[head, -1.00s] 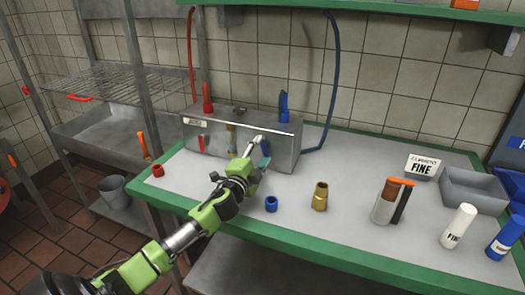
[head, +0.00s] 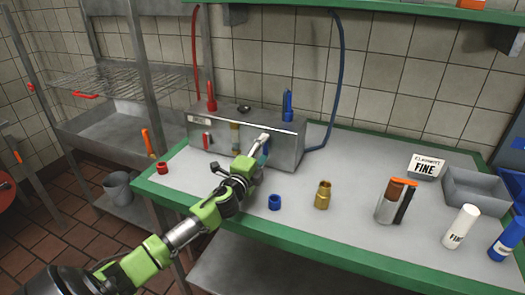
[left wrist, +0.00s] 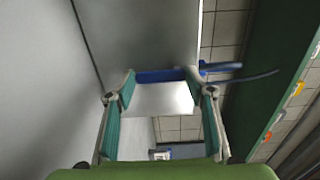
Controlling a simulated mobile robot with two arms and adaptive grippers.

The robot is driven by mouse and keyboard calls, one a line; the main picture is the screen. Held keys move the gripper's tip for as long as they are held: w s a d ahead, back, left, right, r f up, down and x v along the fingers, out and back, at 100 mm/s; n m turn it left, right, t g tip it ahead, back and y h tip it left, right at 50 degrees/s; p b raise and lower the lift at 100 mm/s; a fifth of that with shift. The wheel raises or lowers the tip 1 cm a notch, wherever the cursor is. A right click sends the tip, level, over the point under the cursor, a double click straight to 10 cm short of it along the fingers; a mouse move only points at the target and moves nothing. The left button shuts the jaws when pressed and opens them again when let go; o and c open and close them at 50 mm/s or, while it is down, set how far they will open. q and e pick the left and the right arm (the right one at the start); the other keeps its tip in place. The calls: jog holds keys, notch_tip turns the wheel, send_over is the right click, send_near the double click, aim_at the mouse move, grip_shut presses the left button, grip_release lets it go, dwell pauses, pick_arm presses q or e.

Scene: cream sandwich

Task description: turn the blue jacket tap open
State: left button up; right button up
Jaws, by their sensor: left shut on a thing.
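A steel box (head: 287,150) stands at the back of the table, with a red handle (head: 206,140) on its front at the left. My left gripper (head: 262,143) is at the right part of the box's front and hides what is there in the head view. In the left wrist view, a blue bar (left wrist: 160,75), which looks like the blue tap's handle, spans between the fingertips of my left gripper (left wrist: 160,80). The gripper is shut on it. The bar lies roughly level in that view. My right gripper is not in view.
A red fitting (head: 211,98) and a blue fitting (head: 288,106) stand on the box. A blue hose (head: 336,80) hangs at its right. A blue ring (head: 274,202), a brass fitting (head: 322,196) and a grey tray (head: 478,192) are on the table.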

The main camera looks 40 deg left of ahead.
pick_arm(q)
jog(key=o, duration=1.1)
jog(key=shift+f, duration=0.1)
jog(key=shift+d, duration=0.1)
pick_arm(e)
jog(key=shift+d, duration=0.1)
pick_arm(q)
jog(key=shift+s+d, duration=0.1)
jog(key=shift+s, duration=0.45)
jog(key=v, duration=1.1)
